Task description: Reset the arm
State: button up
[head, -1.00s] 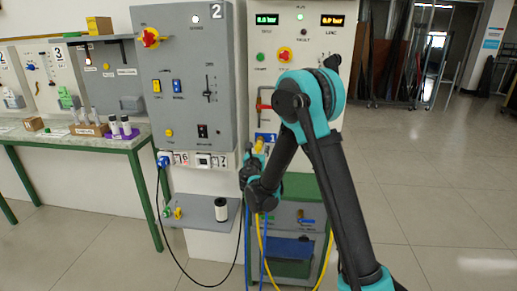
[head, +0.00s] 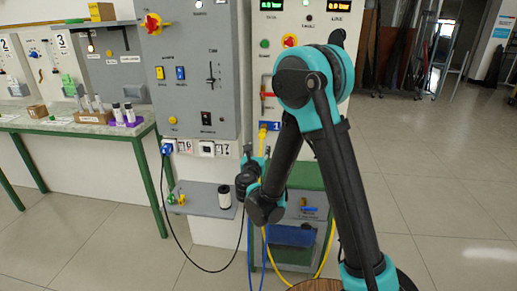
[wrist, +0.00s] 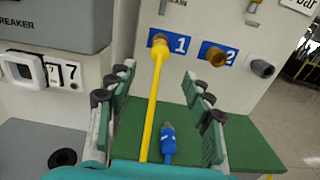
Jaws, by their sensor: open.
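My gripper (wrist: 158,75) is open, its two padded fingers apart on either side of a yellow hose (wrist: 154,105) in the wrist view. The yellow hose end is at the port labelled 1 (wrist: 181,44), with the hose running down between the fingers without visible contact. A blue hose end (wrist: 168,148) with a grey tip is low between the fingers, over the green cabinet top (wrist: 245,145). In the head view my gripper (head: 254,163) is in front of the panel, just below the yellow plug (head: 263,131). Its fingertips are small there.
A brass port 2 (wrist: 216,56) and a grey fitting (wrist: 262,68) are right of port 1. A grey shelf (head: 195,205) with a black-and-white cylinder (head: 224,196) is left of my gripper. A black cable (head: 178,245) hangs below. The floor at right is clear.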

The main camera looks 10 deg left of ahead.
jog(key=s+d+f+m+g+h, duration=0.2)
jog(key=s+d+m+g, duration=0.15)
jog(key=d+m, duration=0.65)
jog(key=s+d+f+m+g+h, duration=0.1)
jog(key=s+d+m+g+h, duration=0.2)
jog(key=d+m, duration=0.75)
jog(key=s+d+f+m+g+y, duration=0.1)
jog(key=s+d+f+m+g, duration=0.2)
jog(key=s+d, duration=0.25)
jog(key=s+d+f+m+g+y, duration=0.1)
jog(key=s+d+f+m+g, duration=0.1)
jog(key=s+d+m, duration=0.4)
jog(key=s+a+f+m+g+y, duration=0.1)
jog(key=s+m, duration=0.2)
jog(key=s, duration=0.2)
jog(key=s+a+f+m+g+y, duration=0.1)
jog(key=s+f+m+y, duration=0.1)
jog(key=s, duration=0.4)
jog(key=shift+s+a+f+m+y, duration=0.25)
jog(key=shift+s+a+m+y, duration=0.1)
jog(key=shift+m, duration=0.2)
jog(key=shift+w, duration=0.15)
